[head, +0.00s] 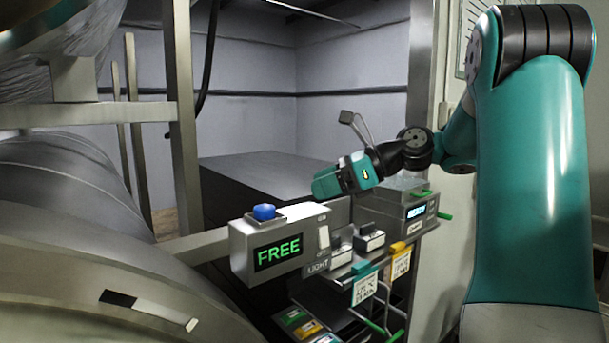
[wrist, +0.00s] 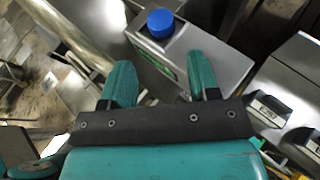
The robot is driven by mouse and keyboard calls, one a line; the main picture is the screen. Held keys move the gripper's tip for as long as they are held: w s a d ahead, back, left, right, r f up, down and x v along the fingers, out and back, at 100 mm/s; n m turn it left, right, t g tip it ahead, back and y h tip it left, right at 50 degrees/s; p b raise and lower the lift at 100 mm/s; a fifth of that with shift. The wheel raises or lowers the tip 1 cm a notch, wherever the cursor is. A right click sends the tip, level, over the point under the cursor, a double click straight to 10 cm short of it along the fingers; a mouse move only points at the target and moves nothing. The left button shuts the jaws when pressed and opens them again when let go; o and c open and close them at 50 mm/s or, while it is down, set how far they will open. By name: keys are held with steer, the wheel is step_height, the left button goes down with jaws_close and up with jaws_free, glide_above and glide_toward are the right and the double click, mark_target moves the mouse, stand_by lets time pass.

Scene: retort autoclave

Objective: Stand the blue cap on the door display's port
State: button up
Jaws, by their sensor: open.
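The blue cap (head: 264,212) sits upright on a plate on top of the grey door display box (head: 240,262), whose screen reads FREE in green. Whether it is seated on a port cannot be told, as any port beneath it is hidden. My gripper (head: 325,185) is above and to the right of the cap in the head view, clear of it. In the wrist view, my gripper (wrist: 159,60) has its two teal fingers apart with nothing between them. The cap (wrist: 160,22) shows beyond the fingertips, on the box (wrist: 222,62).
A large metal cylinder (head: 90,275) fills the left. A steel post (head: 182,110) stands behind the display. Above the display box is open air.

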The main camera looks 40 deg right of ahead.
steer(key=shift+s+d+r+p, duration=0.25)
steer(key=shift+s+d+p, duration=0.05)
steer(key=shift+s+p, duration=0.15)
steer(key=s+a+f+n+g, duration=0.1)
steer(key=a+f+n+g, duration=0.15)
steer(key=a+n, duration=0.55)
steer(key=s+a+f+n+g, duration=0.25)
steer(key=a+n, duration=0.35)
steer(key=a, duration=0.4)
steer(key=s+a+f+n+g+h, duration=0.2)
steer(key=s+a+f+n, duration=0.1)
steer(key=s+n, duration=0.4)
steer(key=s+a+f+n+g+h, duration=0.2)
steer(key=s+a+n, duration=0.4)
steer(key=n, duration=0.7)
steer(key=shift+s+f+h, duration=0.6)
steer(key=shift+s+f, duration=0.1)
steer(key=shift+s, duration=0.45)
